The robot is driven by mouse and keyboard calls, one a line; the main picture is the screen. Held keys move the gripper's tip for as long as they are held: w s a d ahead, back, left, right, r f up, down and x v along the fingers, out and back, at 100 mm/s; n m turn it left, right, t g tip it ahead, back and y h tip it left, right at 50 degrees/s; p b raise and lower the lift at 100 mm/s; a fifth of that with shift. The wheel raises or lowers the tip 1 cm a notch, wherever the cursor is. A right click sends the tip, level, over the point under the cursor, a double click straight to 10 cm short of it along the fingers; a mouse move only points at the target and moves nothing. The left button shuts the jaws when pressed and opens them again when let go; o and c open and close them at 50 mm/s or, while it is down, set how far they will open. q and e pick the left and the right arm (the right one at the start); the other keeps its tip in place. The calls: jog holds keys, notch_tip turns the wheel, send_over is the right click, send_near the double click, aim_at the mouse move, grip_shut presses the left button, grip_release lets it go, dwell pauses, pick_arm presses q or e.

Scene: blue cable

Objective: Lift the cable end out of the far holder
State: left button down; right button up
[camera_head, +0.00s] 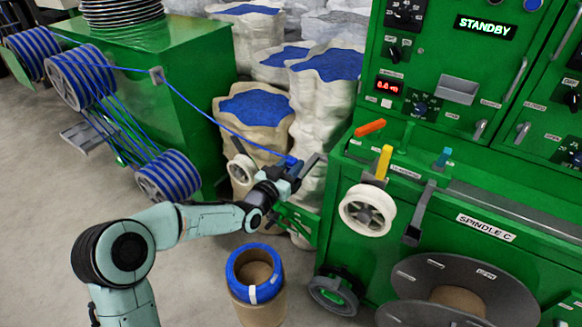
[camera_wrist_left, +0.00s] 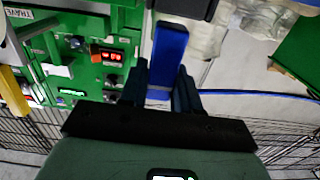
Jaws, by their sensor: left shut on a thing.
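The blue cable (camera_head: 235,127) runs from the reels at upper left through a small grey guide (camera_head: 157,75) and down to my left gripper (camera_head: 298,172). My left gripper is shut on the blue cable end (camera_head: 289,160), in front of the pale sacks and beside the green machine. In the left wrist view the blue end piece (camera_wrist_left: 169,45) sits between the fingers (camera_wrist_left: 162,90), and the cable (camera_wrist_left: 265,94) trails to the right. A dark block (camera_wrist_left: 186,7) lies beyond the blue piece's tip; I cannot tell whether they touch. I cannot clearly identify the far holder. My right gripper is not in view.
The green machine (camera_head: 470,160) fills the right side, with a white pulley (camera_head: 367,210) and coloured levers on its front. Blue-filled sacks (camera_head: 255,120) stand behind the gripper. A cardboard tube with a blue band (camera_head: 254,275) stands below it. Floor at lower left is mostly clear.

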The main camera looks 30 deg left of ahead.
aim_at(291, 161)
pick_arm(q)
jog(key=shift+r+p, duration=0.9)
jog(key=shift+r, duration=1.2)
